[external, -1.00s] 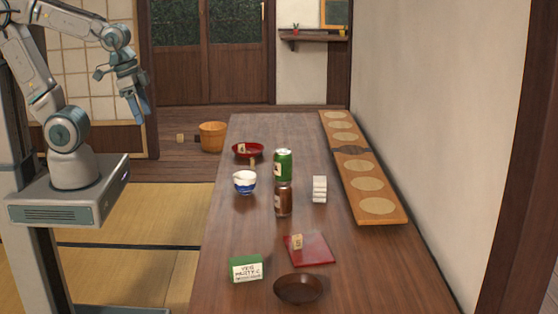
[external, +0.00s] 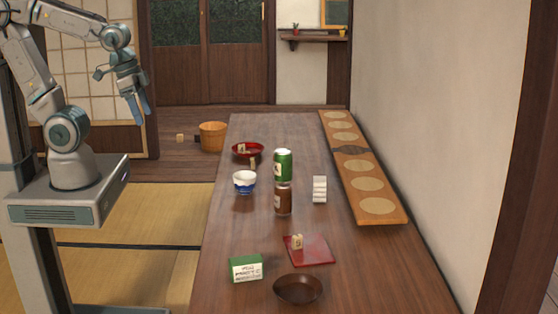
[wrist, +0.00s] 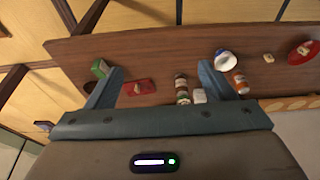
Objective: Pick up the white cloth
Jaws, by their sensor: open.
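A small white ridged block, which looks like the folded white cloth (external: 319,189), lies on the long wooden table, right of the two cans. In the wrist view the white cloth (wrist: 199,96) shows between my fingers, close to the right one and beside the cans. My gripper (external: 141,120) is raised at the left, beyond the table's left edge and well apart from the cloth. In the wrist view my gripper (wrist: 161,70) has its fingers spread wide with nothing held between them.
A green can (external: 283,165) and a brown can (external: 283,199) stand left of the cloth. A blue-and-white bowl (external: 244,184) is further left. A wooden board with round mats (external: 398,217) lies along the wall side. A red mat (external: 320,258), green box (external: 246,268) and dark bowl (external: 298,290) are nearer.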

